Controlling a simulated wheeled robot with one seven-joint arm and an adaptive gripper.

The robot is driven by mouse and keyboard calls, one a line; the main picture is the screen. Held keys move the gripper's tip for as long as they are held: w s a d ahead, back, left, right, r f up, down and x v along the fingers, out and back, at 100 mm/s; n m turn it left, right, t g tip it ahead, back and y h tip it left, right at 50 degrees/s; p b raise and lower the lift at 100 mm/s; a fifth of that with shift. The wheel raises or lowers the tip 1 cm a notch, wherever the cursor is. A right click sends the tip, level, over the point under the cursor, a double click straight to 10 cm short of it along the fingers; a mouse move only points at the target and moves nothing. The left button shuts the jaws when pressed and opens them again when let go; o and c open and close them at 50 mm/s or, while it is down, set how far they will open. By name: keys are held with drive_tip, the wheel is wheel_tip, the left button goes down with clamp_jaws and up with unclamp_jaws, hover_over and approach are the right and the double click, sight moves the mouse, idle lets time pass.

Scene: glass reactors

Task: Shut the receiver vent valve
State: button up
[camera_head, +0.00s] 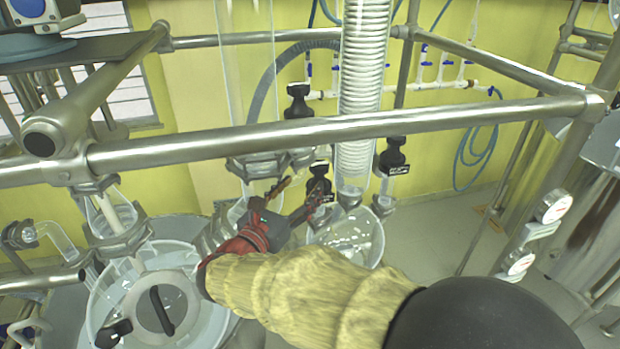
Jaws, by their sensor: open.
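My gripper (300,190) is open, with its two fingers apart, among the glassware behind the front steel rail. One black valve handle (320,176) is right by the right finger; I cannot tell whether they touch. A second black handle (393,157) is on the right, and a third (298,102) is higher, above the rail. No readable label shows which is the receiver vent valve. A round glass vessel (350,238), perhaps the receiver, sits below and right of the gripper, partly hidden by my arm.
A steel rail (330,128) crosses in front of the glassware. A white coiled condenser (364,70) stands upright behind it. A large glass reactor lid (130,285) is at lower left. Two gauges (553,207) are at right. Floor (430,225) shows clear right of the vessel.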

drive_tip(key=v, duration=0.3)
drive_tip(key=shift+s+a, duration=0.15)
drive_tip(key=shift+s, duration=0.1)
drive_tip(key=s+d+f+m+g+y+b, duration=0.4)
drive_tip(key=s+d+f+m+g+b, duration=0.4)
drive_tip(key=s+f+m, duration=0.5)
drive_tip(key=s+d+f+m+g+y+b, duration=0.45)
drive_tip(key=s+d+f+m+b, duration=0.25)
drive_tip(key=s+d+f+m, duration=0.55)
drive_tip(key=d+f+m+t+b, duration=0.2)
drive_tip(key=d+f+m+b, duration=0.2)
drive_tip(key=b, duration=0.3)
drive_tip(key=shift+d+m+h+b, duration=0.3)
drive_tip(key=shift+m+h+b, duration=0.05)
drive_tip(key=shift+m, duration=0.3)
